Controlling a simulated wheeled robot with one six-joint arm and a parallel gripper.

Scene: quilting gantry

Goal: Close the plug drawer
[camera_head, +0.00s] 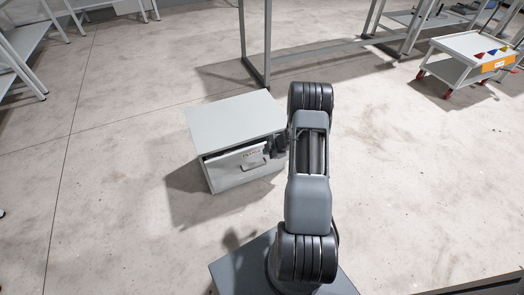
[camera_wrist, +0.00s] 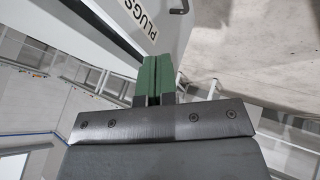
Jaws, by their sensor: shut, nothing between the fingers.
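A small grey cabinet (camera_head: 236,118) stands on the floor left of my arm in the head view. Its light grey drawer front (camera_head: 228,178) has a handle (camera_head: 252,160), and a dark gap shows along its top edge, so the drawer looks a little open. In the wrist view the drawer front (camera_wrist: 172,42) carries the label PLUGS, with part of a dark handle (camera_wrist: 180,10) at the top. My gripper (camera_wrist: 155,62), with green fingers, is shut and empty close to the drawer front. I cannot tell whether it touches. My arm partly hides it in the head view (camera_head: 272,149).
A grey metal frame (camera_head: 267,45) stands behind the cabinet. A white trolley (camera_head: 468,50) with coloured items is at the far right, and white tables (camera_head: 25,38) are at the far left. The floor around the cabinet is clear.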

